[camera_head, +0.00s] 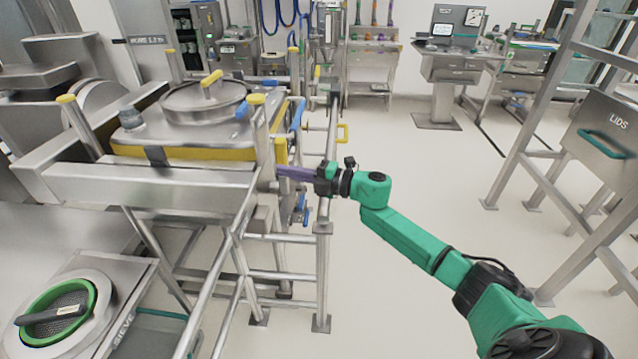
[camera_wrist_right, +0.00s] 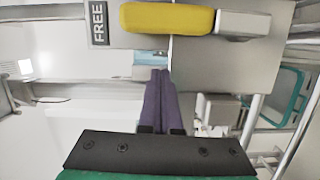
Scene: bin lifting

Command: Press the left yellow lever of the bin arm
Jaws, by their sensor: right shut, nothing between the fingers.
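The steel bin arm (camera_head: 140,188) holds a bin (camera_head: 187,146) with a yellow band and a round lid. Yellow-capped levers stand up from the arm, one at its left (camera_head: 66,99) and one at its right near corner (camera_head: 257,99). My right gripper (camera_head: 279,171) has purple fingers, shut and empty, pointing left at the right end of the bin arm. In the right wrist view its fingertips (camera_wrist_right: 160,72) lie below a large yellow grip (camera_wrist_right: 167,18) on a metal rod; I cannot tell which lever this is. Contact is unclear. My left gripper is out of view.
A steel frame (camera_head: 322,270) stands below and beside the bin arm. A sieve with a green rim (camera_head: 93,300) is at lower left. A rack with a LIDS panel (camera_head: 606,130) stands at right. The floor between is clear.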

